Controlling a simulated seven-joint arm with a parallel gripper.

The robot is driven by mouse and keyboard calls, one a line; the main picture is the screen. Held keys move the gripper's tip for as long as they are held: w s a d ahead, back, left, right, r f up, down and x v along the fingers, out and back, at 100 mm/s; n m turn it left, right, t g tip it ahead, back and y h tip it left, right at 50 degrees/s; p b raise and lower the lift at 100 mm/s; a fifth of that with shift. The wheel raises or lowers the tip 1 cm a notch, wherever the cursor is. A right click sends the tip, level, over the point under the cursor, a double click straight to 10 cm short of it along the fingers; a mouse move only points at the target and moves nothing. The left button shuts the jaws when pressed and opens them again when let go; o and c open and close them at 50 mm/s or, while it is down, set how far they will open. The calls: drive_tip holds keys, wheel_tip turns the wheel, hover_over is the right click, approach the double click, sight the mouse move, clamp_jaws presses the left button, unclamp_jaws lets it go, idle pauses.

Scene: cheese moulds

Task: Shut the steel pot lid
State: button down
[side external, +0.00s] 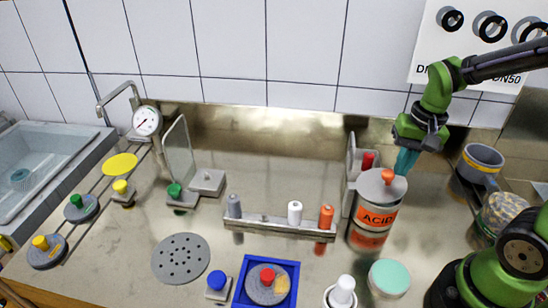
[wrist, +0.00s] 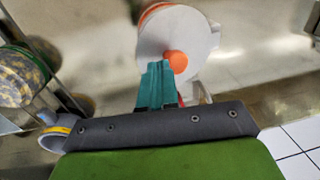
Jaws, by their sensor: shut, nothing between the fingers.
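The steel pot (side external: 376,215) is a can with an orange "ACID" label, standing right of centre in the side view. Its grey round lid (side external: 372,187) has an orange knob (side external: 387,176) and lies over the mouth, looking roughly level. I cannot tell whether a small gap is left at the rim. In the wrist view the lid (wrist: 196,27) and knob (wrist: 177,62) show near the top centre. My gripper (side external: 402,170) has teal fingers, shut and empty, pointing down at the lid's far side. In the wrist view the fingertips (wrist: 158,66) appear close beside the knob; contact is unclear.
A grey upright bracket (side external: 350,172) stands just left of the pot. A rack (side external: 278,227) with several bottles is further left. A grey mug (side external: 481,160) and a jar (side external: 503,213) stand to the right. A teal disc (side external: 390,277) lies in front.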

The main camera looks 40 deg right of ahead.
drive_tip(key=shift+s+d+f, duration=0.25)
drive_tip(key=shift+f, duration=0.25)
drive_tip(key=shift+s+d+f, duration=0.2)
drive_tip(key=shift+f, duration=0.3)
drive_tip(key=shift+s+d+f, duration=0.25)
drive_tip(key=shift+f, duration=0.25)
drive_tip(key=shift+r, duration=0.1)
drive_tip(key=shift+w+r, duration=0.1)
drive_tip(key=shift+r, duration=0.25)
wheel_tip(320, 180, up, 3)
drive_tip(key=shift+w+a+f, duration=0.1)
drive_tip(key=s+d+r, duration=0.4)
drive_tip(key=s+d, duration=0.2)
wheel_tip(320, 180, up, 4)
drive_tip(key=n+g+h, duration=0.1)
drive_tip(key=n, duration=0.1)
hover_over(404, 183)
drive_tip(key=d, duration=0.2)
drive_tip(key=w+a+r+m+g, duration=0.1)
drive_tip(key=w+a+r+m, duration=0.1)
drive_tip(key=w+a+r, duration=0.25)
drive_tip(key=f, duration=0.4)
drive_tip(key=s+f, duration=0.1)
drive_tip(key=f, duration=0.9)
drive_tip(key=shift+s, duration=0.25)
